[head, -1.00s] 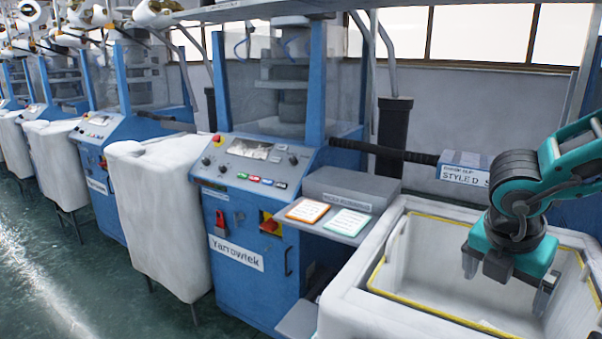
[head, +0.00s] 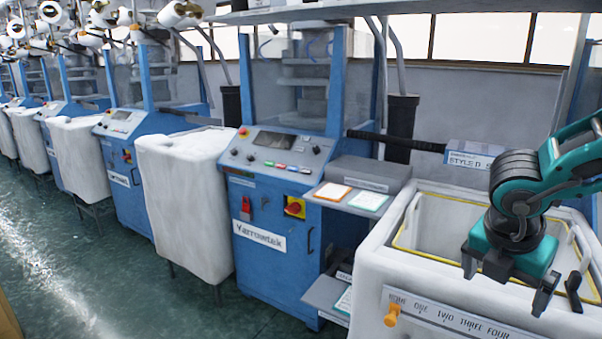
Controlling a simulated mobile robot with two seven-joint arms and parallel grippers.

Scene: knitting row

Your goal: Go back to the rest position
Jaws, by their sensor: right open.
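My right gripper (head: 505,286) is in the head view at the lower right, on a teal and black arm that comes in from the right edge. Its two grey fingers point down and stand apart, with nothing seen between them. It hangs in front of the white bin (head: 376,278), which has a yellow inner rim, and hides part of its opening and front wall. I cannot tell whether the gripper touches the bin. My left gripper is not in view.
A blue knitting machine (head: 262,270) stands at the centre, with a side shelf holding an orange-edged card (head: 333,192) and a green-edged card (head: 369,201). The bin front has a number strip with an orange slider (head: 392,314). Clear green floor (head: 120,270) lies at left.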

